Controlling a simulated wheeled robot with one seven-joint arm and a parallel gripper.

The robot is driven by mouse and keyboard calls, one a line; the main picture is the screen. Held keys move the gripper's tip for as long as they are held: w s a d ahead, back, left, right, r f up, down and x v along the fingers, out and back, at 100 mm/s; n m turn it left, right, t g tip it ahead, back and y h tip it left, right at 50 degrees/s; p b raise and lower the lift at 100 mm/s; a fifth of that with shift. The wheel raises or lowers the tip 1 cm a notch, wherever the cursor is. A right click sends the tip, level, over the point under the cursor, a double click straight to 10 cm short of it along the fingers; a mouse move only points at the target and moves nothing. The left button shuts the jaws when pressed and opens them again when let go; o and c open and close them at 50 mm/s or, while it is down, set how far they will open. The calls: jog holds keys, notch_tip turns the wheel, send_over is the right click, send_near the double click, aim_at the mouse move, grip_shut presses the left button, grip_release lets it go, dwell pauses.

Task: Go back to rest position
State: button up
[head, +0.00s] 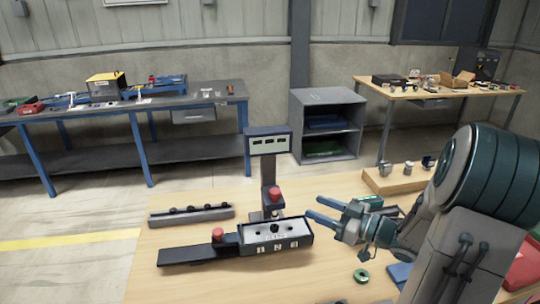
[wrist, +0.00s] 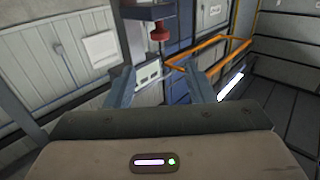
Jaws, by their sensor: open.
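My gripper (head: 316,207) is open and empty above the wooden table, at the middle right of the head view. Its two bluish fingers point left, toward the post of the bowl feeder station. In the wrist view the fingers of my gripper (wrist: 158,84) stand apart with nothing between them. The station (head: 275,232) has a grey-topped box, a dark rail to its left, red knobs and a display panel (head: 267,141) on a post. A red knob (wrist: 160,32) shows at the top of the wrist view.
A wooden block (head: 391,181) with small metal parts stands at the back right. A green ring (head: 361,275) lies at the front. A red bin (head: 524,268) is at the right edge. The table's front left is clear.

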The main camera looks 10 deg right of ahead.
jog(key=w+d+r+m+h, duration=0.1)
jog(key=w+m+h, duration=0.3)
jog(key=h, duration=0.7)
jog(key=s+a+m+g+h, duration=0.1)
jog(key=s+a+g, duration=0.3)
jog(key=s, duration=0.7)
jog(key=s+a+m+g, duration=0.4)
jog(key=s+a, duration=0.3)
jog(key=s, duration=0.4)
jog(key=shift+s+f+g+h, duration=0.25)
jog(key=shift+g+h, duration=0.15)
jog(key=shift+g, duration=0.3)
